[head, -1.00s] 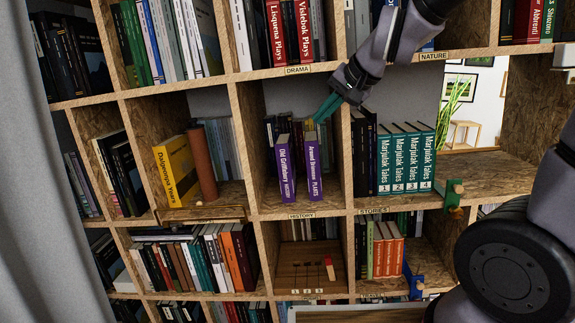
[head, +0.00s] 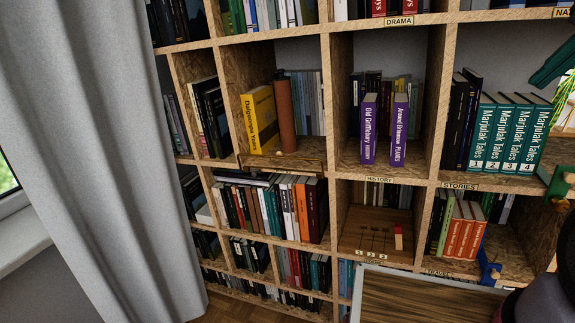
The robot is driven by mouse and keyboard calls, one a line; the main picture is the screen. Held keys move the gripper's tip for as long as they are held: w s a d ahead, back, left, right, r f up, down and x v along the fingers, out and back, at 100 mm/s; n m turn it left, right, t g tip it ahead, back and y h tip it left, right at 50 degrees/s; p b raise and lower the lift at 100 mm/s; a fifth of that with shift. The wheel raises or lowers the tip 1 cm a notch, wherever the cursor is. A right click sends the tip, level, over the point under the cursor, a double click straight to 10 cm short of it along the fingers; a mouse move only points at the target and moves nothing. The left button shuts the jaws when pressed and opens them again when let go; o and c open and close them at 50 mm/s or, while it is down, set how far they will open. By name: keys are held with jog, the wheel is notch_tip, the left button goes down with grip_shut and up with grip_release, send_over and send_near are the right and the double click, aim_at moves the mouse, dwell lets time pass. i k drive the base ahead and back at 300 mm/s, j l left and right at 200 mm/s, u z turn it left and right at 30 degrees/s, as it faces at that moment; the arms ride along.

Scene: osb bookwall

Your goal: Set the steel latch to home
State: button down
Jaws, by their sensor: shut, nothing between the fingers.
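I cannot make out a steel latch for certain. A wooden slotted panel (head: 352,238) stands in the compartment below the HISTORY label. It has thin dark slots with small dark pieces, a red handle (head: 398,237) at its right, and number tags along its lower edge. A green fitting with a wooden knob (head: 558,186) is on the shelf edge at the far right. A blue fitting (head: 488,269) is on the edge below it.
Two purple books (head: 369,130) stand in the compartment above the panel. A brown cylinder (head: 286,115) stands by a yellow book (head: 260,118). Teal Marjulak Tales books (head: 505,132) fill the right compartment. A wood-topped tray (head: 425,298) is low in front. A grey curtain (head: 85,150) hangs left.

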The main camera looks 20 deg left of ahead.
aim_at(254, 171)
jog(key=u, duration=1.3)
